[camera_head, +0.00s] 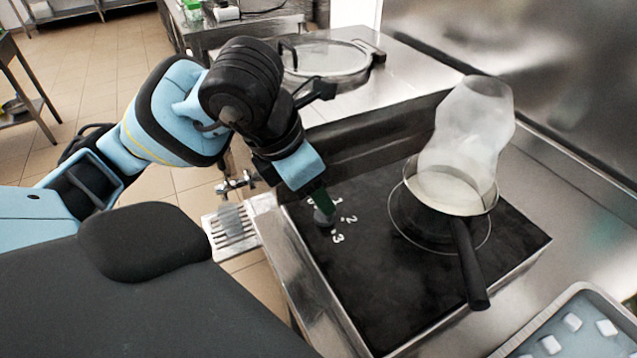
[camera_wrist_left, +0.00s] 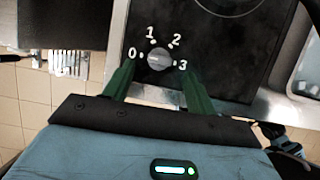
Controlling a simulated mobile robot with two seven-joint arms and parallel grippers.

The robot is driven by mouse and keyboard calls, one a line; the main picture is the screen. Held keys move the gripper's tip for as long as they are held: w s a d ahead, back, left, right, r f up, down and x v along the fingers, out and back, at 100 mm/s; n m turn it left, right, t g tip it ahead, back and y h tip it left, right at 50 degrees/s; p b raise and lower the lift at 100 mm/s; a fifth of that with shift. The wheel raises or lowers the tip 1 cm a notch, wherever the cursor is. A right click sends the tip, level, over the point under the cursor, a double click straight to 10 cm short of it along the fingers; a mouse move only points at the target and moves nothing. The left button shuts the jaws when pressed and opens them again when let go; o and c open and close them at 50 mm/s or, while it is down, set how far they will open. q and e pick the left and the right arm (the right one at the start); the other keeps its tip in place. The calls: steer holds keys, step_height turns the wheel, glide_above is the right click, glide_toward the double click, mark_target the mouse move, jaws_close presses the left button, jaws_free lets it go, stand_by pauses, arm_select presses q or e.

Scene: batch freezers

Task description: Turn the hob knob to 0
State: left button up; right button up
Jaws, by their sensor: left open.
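The hob knob (camera_wrist_left: 159,58) is a small grey round knob on the black hob. White marks 0, 1, 2 and 3 arc around it, with 0 on the left and 3 on the right in the left wrist view. I cannot clearly tell which mark it points to. In the head view the knob (camera_head: 324,217) sits just below my left gripper's fingers. My left gripper (camera_wrist_left: 158,82) is open, its two green fingers apart on either side of the knob's near side. It also shows in the head view (camera_head: 322,200), pointing down at the knob.
A dark pan (camera_head: 468,225) of pale liquid stands on the hob (camera_head: 390,290), its handle toward the front. A translucent white plume rises above it. A tray (camera_head: 545,325) with several white cubes lies at the lower right. A glass lid (camera_head: 325,58) lies behind.

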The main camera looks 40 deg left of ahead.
arm_select(q)
steer(key=shift+v, duration=1.65)
steer(key=shift+f, duration=0.1)
